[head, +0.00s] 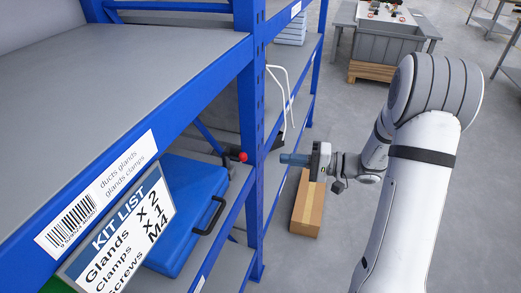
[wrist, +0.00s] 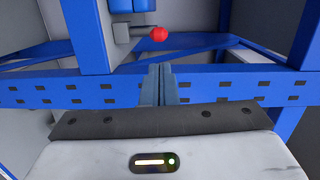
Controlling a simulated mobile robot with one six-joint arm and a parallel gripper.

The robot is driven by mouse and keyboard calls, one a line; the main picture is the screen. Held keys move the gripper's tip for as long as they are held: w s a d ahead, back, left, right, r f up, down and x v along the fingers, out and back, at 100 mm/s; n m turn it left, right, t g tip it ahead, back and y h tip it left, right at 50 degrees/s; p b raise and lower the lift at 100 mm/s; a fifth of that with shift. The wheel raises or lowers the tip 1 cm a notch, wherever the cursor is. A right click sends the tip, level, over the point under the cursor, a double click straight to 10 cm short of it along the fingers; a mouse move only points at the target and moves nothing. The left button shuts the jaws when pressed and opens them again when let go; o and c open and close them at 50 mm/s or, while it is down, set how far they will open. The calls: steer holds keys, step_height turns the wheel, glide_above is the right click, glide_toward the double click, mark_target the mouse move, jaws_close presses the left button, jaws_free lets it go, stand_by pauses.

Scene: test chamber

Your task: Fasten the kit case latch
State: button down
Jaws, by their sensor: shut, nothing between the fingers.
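The blue kit case (head: 178,222) lies on the lower shelf at the left of the head view, its black handle (head: 210,216) facing the aisle. I cannot make out its latch clearly. A red ball knob (head: 243,157) shows beside the shelf post, and in the wrist view the red knob (wrist: 159,34) sits at the end of a grey bar. My gripper (head: 283,158) is outside the rack, right of the post and apart from the case. In the wrist view my gripper (wrist: 161,72) has its fingers together and empty, with the knob beyond them.
The blue rack post (head: 249,110) stands between my gripper and the case. A kit list sign (head: 118,230) covers part of the case. White cables (head: 287,95) hang from the rack. A cardboard box (head: 307,207) stands on the floor below my gripper.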

steer(key=shift+w+d+f+t, duration=0.1)
steer(key=shift+w+d+t, duration=0.15)
steer(key=shift+w+t, duration=0.05)
steer(key=shift+p+x, duration=1.2)
steer(key=shift+x, duration=3.85)
